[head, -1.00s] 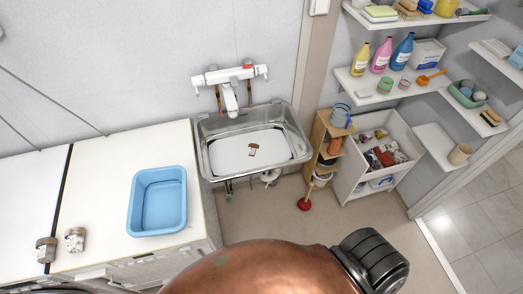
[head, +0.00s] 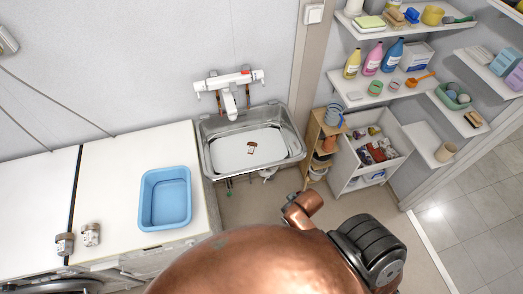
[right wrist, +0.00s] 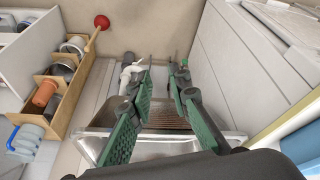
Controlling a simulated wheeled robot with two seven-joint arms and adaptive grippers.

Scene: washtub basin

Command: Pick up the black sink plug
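I cannot make out the black sink plug in either view. The metal washtub basin (head: 212,160) is below the wall tap (head: 230,92), and a small brown and white item (head: 251,147) lies on its pale bottom; it is too small to identify. In the right wrist view my right gripper (right wrist: 160,88) is open, with green-padded fingers apart and nothing between them. The basin (right wrist: 100,150) shows beyond and below the fingers there, partly hidden by the gripper. My left gripper is in neither view.
A blue tub (head: 165,198) stands on the white counter (head: 105,185) left of the basin. A wooden rack (head: 314,140) and white cabinet (head: 345,160) stand to the right, below wall shelves (head: 375,95). The wrist view shows a red plunger (right wrist: 101,22).

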